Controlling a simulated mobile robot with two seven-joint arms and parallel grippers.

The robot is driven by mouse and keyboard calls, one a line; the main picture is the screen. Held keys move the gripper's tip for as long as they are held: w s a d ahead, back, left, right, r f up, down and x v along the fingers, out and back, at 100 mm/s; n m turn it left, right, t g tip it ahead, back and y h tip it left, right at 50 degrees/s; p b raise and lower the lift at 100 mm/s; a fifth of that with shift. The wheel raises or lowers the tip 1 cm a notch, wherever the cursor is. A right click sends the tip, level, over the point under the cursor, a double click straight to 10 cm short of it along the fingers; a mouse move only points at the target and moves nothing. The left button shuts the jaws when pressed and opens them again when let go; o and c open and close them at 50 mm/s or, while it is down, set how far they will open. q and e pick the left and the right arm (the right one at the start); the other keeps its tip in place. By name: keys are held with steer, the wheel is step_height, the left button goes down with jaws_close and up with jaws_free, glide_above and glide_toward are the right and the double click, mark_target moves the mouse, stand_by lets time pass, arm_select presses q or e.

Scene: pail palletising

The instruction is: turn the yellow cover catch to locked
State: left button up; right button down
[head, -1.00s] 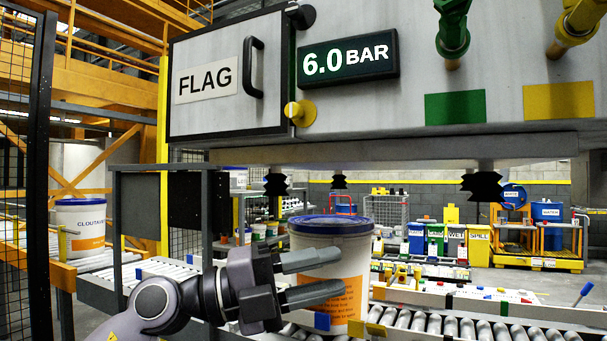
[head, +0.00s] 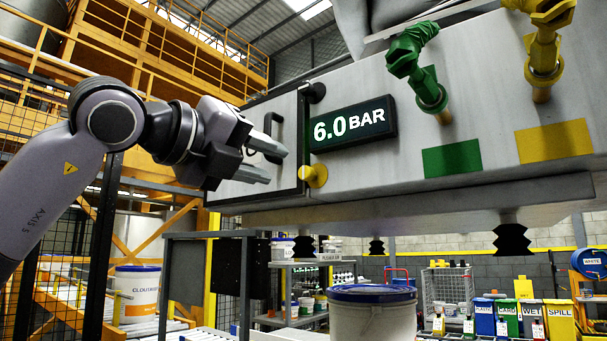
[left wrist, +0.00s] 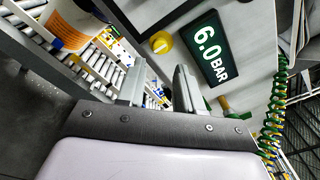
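The yellow cover catch (head: 312,175) is a round knob on the grey panel, at the right edge of the framed cover (head: 295,110) and below the pressure display. I cannot tell from its shape which way it is turned. My left gripper (head: 278,165) is raised in front of the cover, its fingers pointing right toward the catch. The fingers are apart and empty, and a gap shows between them and the catch. In the left wrist view the catch (left wrist: 161,42) lies beyond and between the two fingertips. My right gripper is not in view.
The 6.0 BAR display (head: 353,124) and a black cover handle (head: 273,138) are close to the gripper. Green (head: 418,65) and yellow (head: 542,45) hose fittings stick out at the right. A blue-lidded pail (head: 372,310) stands below the panel.

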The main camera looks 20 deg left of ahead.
mark_target(303, 173)
arm_select(q)
steer(key=p+x, duration=0.1)
steer(key=x, duration=0.4)
steer(key=shift+w+d+r+p, duration=0.1)
steer(key=shift+w+d+p, duration=0.05)
steer(key=shift+w+p, duration=0.25)
steer(key=shift+w+d, duration=0.3)
steer(key=shift+w, duration=0.25)
jaws_close()
